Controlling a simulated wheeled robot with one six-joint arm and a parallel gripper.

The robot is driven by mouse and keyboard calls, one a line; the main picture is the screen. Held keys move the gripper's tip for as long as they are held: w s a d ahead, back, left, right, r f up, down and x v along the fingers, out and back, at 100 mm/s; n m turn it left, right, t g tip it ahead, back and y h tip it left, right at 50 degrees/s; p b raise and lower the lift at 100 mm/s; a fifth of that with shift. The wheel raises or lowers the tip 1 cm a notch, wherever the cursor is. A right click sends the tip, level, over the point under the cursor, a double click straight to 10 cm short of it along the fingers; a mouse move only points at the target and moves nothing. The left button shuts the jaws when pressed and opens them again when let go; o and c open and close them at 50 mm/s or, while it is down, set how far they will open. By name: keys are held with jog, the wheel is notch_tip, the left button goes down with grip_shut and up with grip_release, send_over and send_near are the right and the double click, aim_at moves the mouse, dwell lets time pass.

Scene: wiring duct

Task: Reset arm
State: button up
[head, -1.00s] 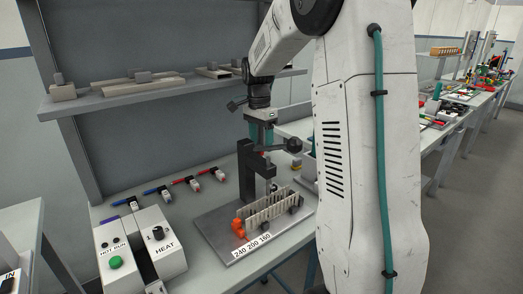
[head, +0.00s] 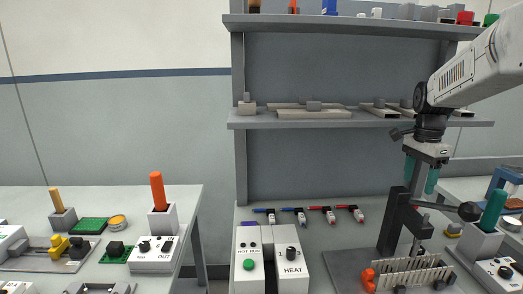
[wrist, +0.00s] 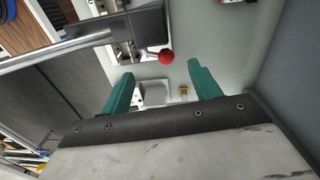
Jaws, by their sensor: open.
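My gripper (head: 421,174) is at the right in the head view, pointing down with teal fingers, behind the dark press post. In the wrist view the two teal fingers (wrist: 162,87) stand apart with nothing between them. The wiring duct (head: 405,273), a comb-like slotted strip, lies on the grey base plate (head: 345,262) below and in front of my gripper. My gripper is above the bench and apart from the duct.
A dark press post (head: 396,222) with a ball-ended lever (head: 468,211) stands close by my gripper. A shelf (head: 310,119) runs behind. Another bench (head: 190,205) is at left.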

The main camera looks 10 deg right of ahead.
jog(key=s+a+r+n+t, duration=0.2)
jog(key=s+a+r+n, duration=0.1)
jog(key=s+a+n, duration=0.45)
jog(key=s+a+r+n+t, duration=0.25)
jog(key=s+a+n, duration=0.25)
jog(key=s+a, duration=0.4)
jog(key=s+a+f+n+g, duration=0.1)
jog(key=s+a+f+n, duration=0.1)
jog(key=s, duration=0.4)
jog(key=s+a+f+n+g, duration=0.1)
jog(key=s+a+f+n, duration=0.1)
jog(key=s, duration=0.4)
notch_tip(320, 180, down, 2)
jog(key=shift+s+a+f+n+g, duration=0.2)
jog(key=shift+s+a+n+g, duration=0.15)
jog(key=shift+n, duration=0.2)
